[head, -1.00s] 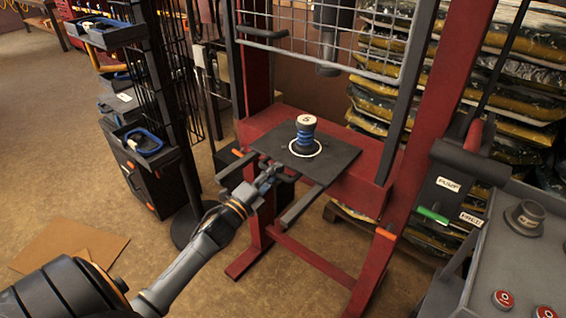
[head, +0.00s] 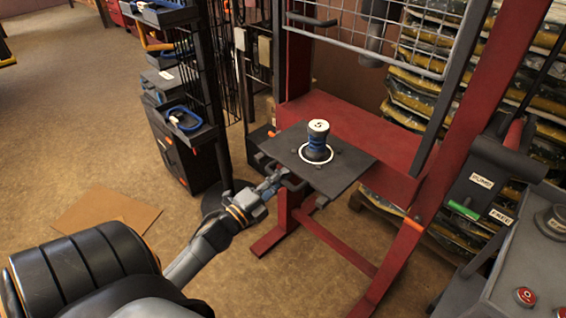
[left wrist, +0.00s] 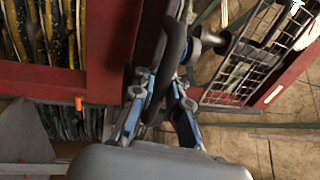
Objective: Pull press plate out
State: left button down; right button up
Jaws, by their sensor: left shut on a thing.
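The press plate (head: 342,174) is a dark flat square in the red press frame, sticking out at the front over its rails. A blue-banded cylinder with a white numbered top (head: 317,142) stands upright on it, inside a white ring. My left gripper (head: 279,184) is at the plate's front edge, shut on its dark handle. In the left wrist view the blue-grey fingers (left wrist: 160,95) are around the curved black handle (left wrist: 170,62). The plate's surface is seen edge-on and is hard to make out there. My right gripper is not in view.
The red press frame (head: 405,245) has a wire guard (head: 385,35) above the plate. A control box (head: 535,265) with red buttons and a lever stands at right. A black rack with trays (head: 185,120) stands close left. Cardboard (head: 107,214) lies on open floor.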

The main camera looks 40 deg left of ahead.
pick_arm(q)
jog(key=shift+f, duration=0.2)
jog(key=c, duration=1.4)
grip_release()
jog(key=shift+o, duration=0.2)
jog(key=shift+r, duration=0.1)
jog(key=v, duration=1.2)
